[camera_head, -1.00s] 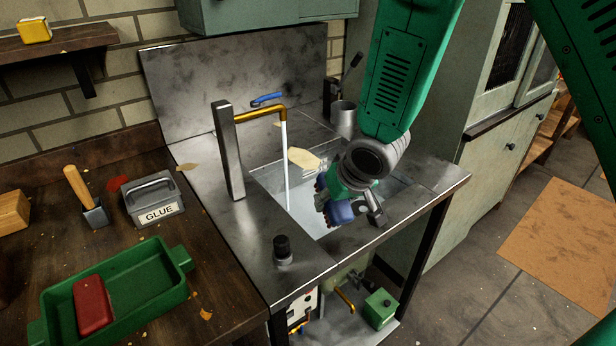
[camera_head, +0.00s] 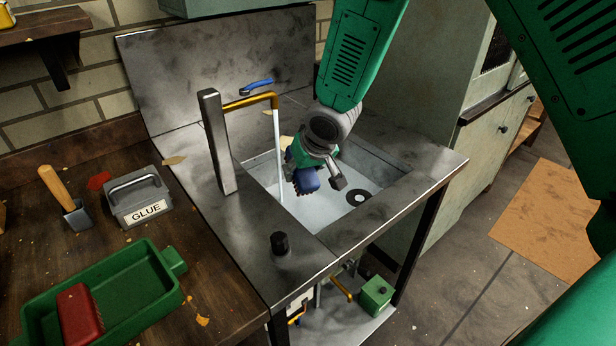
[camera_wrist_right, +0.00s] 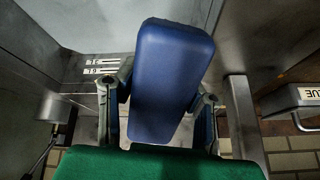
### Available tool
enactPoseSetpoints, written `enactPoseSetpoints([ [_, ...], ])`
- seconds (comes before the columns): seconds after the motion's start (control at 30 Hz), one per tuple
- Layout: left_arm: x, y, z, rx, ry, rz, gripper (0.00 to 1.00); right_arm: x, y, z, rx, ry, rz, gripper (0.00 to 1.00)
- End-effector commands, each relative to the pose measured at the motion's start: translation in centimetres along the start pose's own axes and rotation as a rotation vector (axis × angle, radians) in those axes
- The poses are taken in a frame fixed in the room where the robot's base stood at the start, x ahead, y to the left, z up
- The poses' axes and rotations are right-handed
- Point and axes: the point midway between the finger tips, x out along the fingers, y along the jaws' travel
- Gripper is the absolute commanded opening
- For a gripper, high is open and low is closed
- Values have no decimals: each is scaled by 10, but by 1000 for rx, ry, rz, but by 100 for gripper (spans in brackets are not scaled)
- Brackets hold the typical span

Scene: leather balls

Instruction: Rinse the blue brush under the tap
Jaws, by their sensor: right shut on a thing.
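The blue brush (camera_head: 306,182) is in my right gripper (camera_head: 318,175), over the sink basin. In the right wrist view the blue brush (camera_wrist_right: 172,75) fills the space between the two fingers, which are shut on it. The tap (camera_head: 250,102) has a brass spout and a blue lever (camera_head: 257,85). A thin white water stream (camera_head: 279,155) falls from the spout into the sink (camera_head: 380,195). The brush is just right of the stream in the head view; I cannot tell whether they touch. My left gripper is not in view.
A grey metal post (camera_head: 217,140) stands left of the spout. A dark knob (camera_head: 280,243) is on the sink's front edge. On the bench at left are a glue box (camera_head: 138,197), a wooden-handled scraper (camera_head: 62,195) and a green tray (camera_head: 130,300) holding a red block (camera_head: 79,315).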

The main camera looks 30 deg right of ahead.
Motion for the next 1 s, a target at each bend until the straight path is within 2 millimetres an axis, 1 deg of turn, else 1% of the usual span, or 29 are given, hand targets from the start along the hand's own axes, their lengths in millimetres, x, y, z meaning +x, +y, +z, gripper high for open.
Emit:
enactPoseSetpoints([
  [0.37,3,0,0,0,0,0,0,25,-7,-29,0,1,-1,3],
  [0.57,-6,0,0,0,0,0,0,36,-11,-44,1,2,0,3],
  [0.8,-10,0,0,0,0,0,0,47,-14,-56,0,1,0,3],
  [1.0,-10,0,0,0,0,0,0,50,-14,-59,0,1,1,3],
])
